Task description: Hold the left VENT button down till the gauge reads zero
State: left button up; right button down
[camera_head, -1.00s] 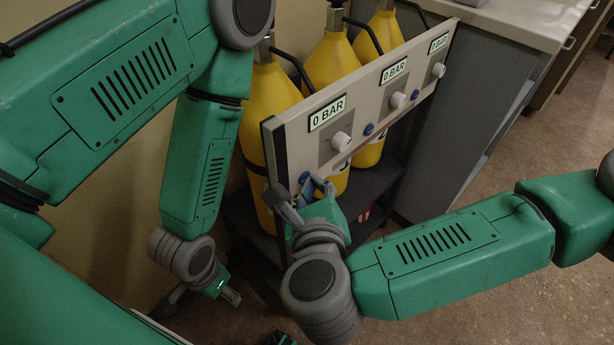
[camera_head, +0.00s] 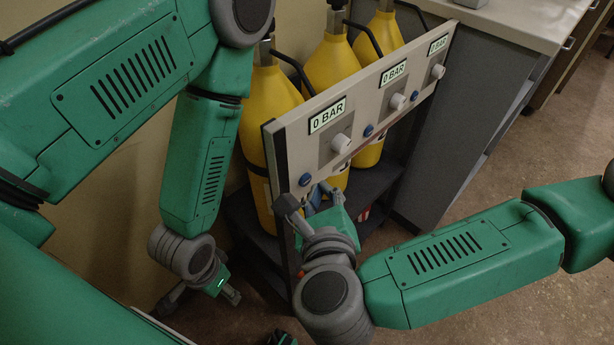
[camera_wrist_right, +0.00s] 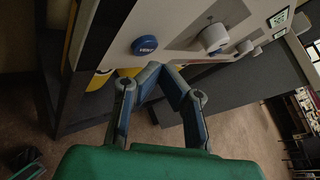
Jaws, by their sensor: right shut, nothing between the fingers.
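The left VENT button (camera_head: 305,180) is a round blue cap at the lower left of the cream panel (camera_head: 293,143). It also shows, lettered VENT and uncovered, in the right wrist view (camera_wrist_right: 145,46). The left gauge (camera_head: 327,115) above it reads 0 BAR. My right gripper (camera_head: 311,191) is shut and empty just below the button; in its wrist view the fingertips (camera_wrist_right: 163,70) meet below and right of the button, apart from it. My left gripper (camera_head: 229,297) hangs low left of the rack; its fingers are too small to judge.
A white knob (camera_head: 340,143) sits beside the left button. The middle gauge (camera_head: 393,73) reads 0 BAR; the right gauge (camera_head: 438,45) looks like 2 BAR. Yellow cylinders (camera_head: 331,65) stand behind the panel. A grey cabinet (camera_head: 480,100) stands to the right.

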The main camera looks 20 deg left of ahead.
jog(key=d, duration=0.1)
jog(key=s+d+p, duration=0.1)
jog(key=d, duration=0.2)
jog(key=shift+s+d, duration=0.35)
dwell(0.5)
jog(key=s+d+f+n+g+h+p, duration=0.1)
jog(key=s+d+f+n+g+p, duration=0.1)
jog(key=s+d+f+n+g, duration=0.45)
jog(key=s+d+f+n+g+p, duration=0.1)
jog(key=s+d+f+n+g, duration=0.15)
jog(key=d+f+n, duration=0.75)
jog(key=s+d+n+g+h, duration=0.1)
jog(key=d+n, duration=0.3)
jog(key=d, duration=0.6)
jog(key=s+d+n+g+h+p, duration=0.1)
jog(key=s+d+n+h, duration=0.3)
jog(key=d, duration=0.6)
jog(key=shift+s+r+n+g+h+p, duration=0.25)
jog(key=shift+s+n+g+h+p, duration=0.05)
jog(key=shift+n+g, duration=0.4)
jog(key=shift+d, duration=0.1)
